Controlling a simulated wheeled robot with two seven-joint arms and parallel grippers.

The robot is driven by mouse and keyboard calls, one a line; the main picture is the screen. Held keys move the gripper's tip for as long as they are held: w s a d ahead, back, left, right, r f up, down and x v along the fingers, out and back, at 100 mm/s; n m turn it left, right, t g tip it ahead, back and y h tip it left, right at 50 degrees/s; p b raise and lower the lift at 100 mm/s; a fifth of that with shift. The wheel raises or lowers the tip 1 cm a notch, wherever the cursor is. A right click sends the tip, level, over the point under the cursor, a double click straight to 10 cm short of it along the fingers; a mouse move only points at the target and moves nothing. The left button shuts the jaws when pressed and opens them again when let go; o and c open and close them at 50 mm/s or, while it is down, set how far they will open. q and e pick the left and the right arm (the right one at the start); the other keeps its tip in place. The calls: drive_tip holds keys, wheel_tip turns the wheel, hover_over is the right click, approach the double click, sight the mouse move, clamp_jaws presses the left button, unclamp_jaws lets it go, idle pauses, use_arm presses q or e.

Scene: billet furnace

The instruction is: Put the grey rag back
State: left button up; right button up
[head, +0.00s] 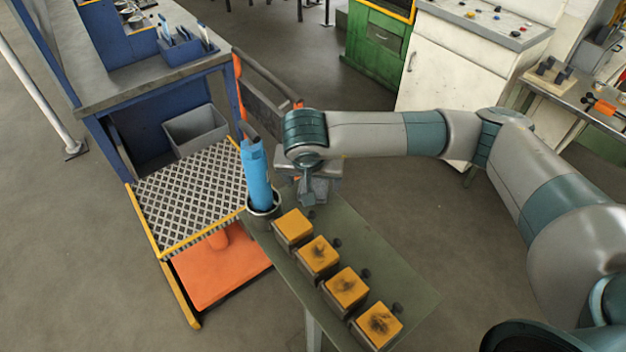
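My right arm comes in from the right, and its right gripper (308,198) points down over the far end of a narrow green table (390,262). The wrist hides much of the gripper, and I cannot tell whether its fingers are open or closed. Small grey shapes show around the fingertips. I cannot tell whether any of them is the grey rag, and I see no clear rag elsewhere. My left gripper is not in view.
A blue bottle (257,178) stands in a round holder (263,208) left of the gripper. Several orange-topped blocks (346,287) line the table. A blue workbench (160,75) with a grey bin (196,130) and a patterned shelf (190,192) is at left.

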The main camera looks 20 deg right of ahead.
drive_tip(key=shift+r, duration=0.1)
drive_tip(key=b+v, duration=0.3)
drive_tip(key=v, duration=0.9)
idle(0.9)
